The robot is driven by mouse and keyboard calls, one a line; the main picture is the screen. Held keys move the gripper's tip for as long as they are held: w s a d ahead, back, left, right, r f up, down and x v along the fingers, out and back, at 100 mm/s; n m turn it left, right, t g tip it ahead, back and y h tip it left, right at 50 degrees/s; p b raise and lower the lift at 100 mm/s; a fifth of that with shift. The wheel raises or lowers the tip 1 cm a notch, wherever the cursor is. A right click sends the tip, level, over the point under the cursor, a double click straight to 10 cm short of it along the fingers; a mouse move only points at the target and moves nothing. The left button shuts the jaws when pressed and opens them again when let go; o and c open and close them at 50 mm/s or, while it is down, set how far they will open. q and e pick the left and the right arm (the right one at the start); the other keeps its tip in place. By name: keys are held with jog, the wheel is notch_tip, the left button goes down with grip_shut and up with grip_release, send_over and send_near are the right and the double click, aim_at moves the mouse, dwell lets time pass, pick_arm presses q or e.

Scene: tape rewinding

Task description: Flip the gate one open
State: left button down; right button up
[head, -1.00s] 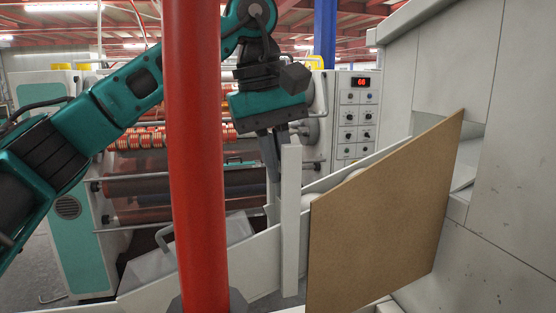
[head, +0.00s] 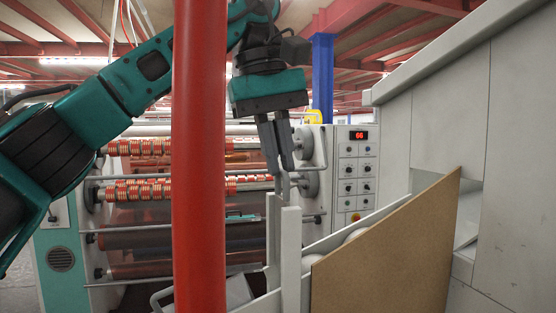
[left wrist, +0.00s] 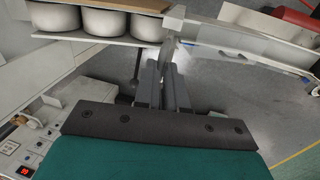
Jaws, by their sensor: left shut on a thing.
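My left gripper (head: 280,172) points down beside the top of a white upright post (head: 291,250). Its fingers are shut on the upper end of a thin pale grey bar (head: 273,222), which I take to be gate one. The bar stands upright just left of the post. In the left wrist view the fingers (left wrist: 167,75) close on a thin grey plate (left wrist: 168,48) near the post top (left wrist: 175,17). The lower part of the bar is partly hidden. My right gripper is not in view.
A brown board (head: 385,250) closes the chute's near side, with white rolls (left wrist: 103,21) behind it. A red pole (head: 200,160) stands in front of my left arm. The tape machine's panel (head: 357,170) reads 66. A white cabinet (head: 440,100) fills the right.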

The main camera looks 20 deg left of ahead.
pick_arm(q)
jog(key=shift+r, duration=0.35)
jog(key=c, duration=1.4)
grip_release()
jog(key=shift+o, duration=1)
jog(key=shift+f, duration=0.15)
notch_tip(320, 180, up, 8)
jog(key=a, duration=0.1)
jog(key=shift+s+a+f, duration=0.15)
jog(key=shift+s+f, duration=0.1)
jog(key=shift+s, duration=0.2)
jog(key=shift+f, duration=0.1)
